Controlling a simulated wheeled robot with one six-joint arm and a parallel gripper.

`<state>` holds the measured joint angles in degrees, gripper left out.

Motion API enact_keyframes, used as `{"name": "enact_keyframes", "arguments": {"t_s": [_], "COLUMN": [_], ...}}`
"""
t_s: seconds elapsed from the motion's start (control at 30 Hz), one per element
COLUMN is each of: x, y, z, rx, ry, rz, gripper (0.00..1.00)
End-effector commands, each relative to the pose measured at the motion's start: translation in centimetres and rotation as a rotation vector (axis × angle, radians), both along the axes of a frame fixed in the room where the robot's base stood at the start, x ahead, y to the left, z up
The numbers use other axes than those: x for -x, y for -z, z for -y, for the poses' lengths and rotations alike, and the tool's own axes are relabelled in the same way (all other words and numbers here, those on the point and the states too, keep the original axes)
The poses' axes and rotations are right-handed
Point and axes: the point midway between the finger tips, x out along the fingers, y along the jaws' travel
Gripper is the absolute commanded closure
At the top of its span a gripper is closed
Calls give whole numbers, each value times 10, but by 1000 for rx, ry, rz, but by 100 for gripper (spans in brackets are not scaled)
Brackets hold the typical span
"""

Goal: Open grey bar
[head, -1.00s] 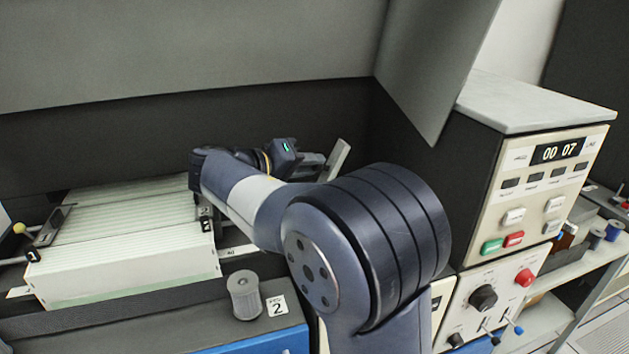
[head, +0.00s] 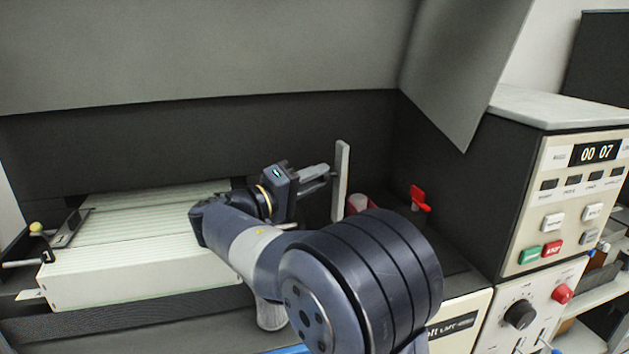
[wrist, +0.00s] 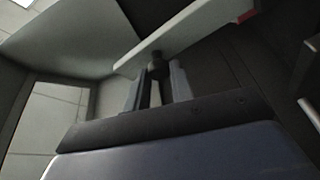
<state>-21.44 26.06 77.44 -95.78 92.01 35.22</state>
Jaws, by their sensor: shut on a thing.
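The grey bar (head: 341,182) stands nearly upright in the head view, at the right end of the card bed. In the wrist view the bar (wrist: 190,38) crosses the top at a slant, with a short dark knob (wrist: 157,67) on its near side. My gripper (head: 325,176) reaches the bar from the left. In the wrist view my gripper (wrist: 156,88) has its two fingers on either side of the knob, shut on it. My arm hides the lower right of the card bed.
A block of pale cards (head: 140,240) lies left of my arm. A grey cylinder (head: 270,313) stands partly behind my arm. A red handle (head: 419,197) is right of the bar. A control panel (head: 575,205) reading 00 07 stands at the right.

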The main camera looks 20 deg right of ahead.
Motion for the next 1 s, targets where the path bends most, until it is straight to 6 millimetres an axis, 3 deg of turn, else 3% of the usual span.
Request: {"name": "enact_keyframes", "arguments": {"t_s": [0.2, 0.23, 0.47, 0.77, 1.0], "x": [0, 0, 0, 1, 14], "y": [0, 0, 0, 1, 6], "z": [0, 0, 0, -4, -41], "rx": [0, 0, -1, -1, -2], "ry": [1, 1, 1, 0, -5], "rz": [-1, -1, 0, 0, 0], "gripper": [100, 75, 56, 56, 56]}}
